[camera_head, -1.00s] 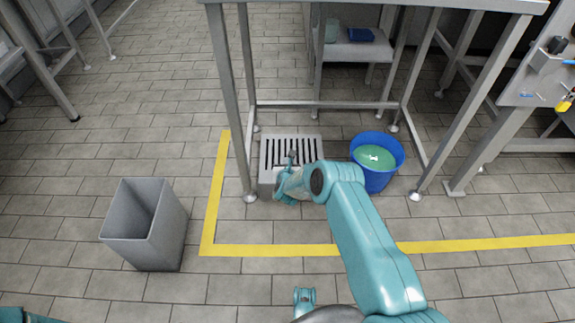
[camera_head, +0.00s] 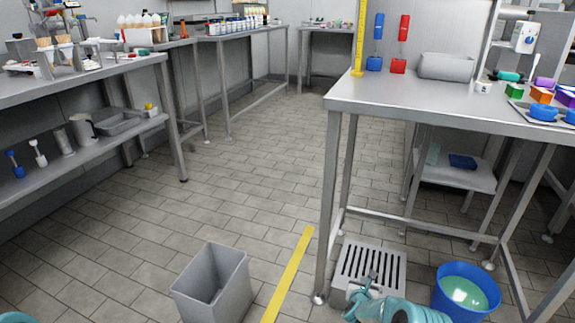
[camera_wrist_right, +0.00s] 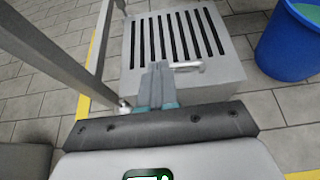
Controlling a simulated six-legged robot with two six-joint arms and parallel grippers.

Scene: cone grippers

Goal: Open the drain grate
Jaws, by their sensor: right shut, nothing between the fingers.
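The drain grate (camera_head: 370,262) is a dark-slotted panel on top of a low grey block on the floor, under the front of a steel table. It lies flat. In the wrist view the slotted top (camera_wrist_right: 205,38) fills the upper middle, and a pale bar-like handle (camera_wrist_right: 190,66) lies near its front edge. My right gripper (camera_head: 371,279) is over the front part of the grate. In the wrist view its fingertips (camera_wrist_right: 158,70) are shut and empty, at the left end of the handle. I cannot tell whether they touch it.
A blue bucket (camera_head: 440,292) with green contents stands right of the grate. A table leg (camera_head: 328,210) rises close on its left. A grey bin (camera_head: 235,290) and yellow floor tape (camera_head: 290,272) lie further left. The tiled floor beyond is clear.

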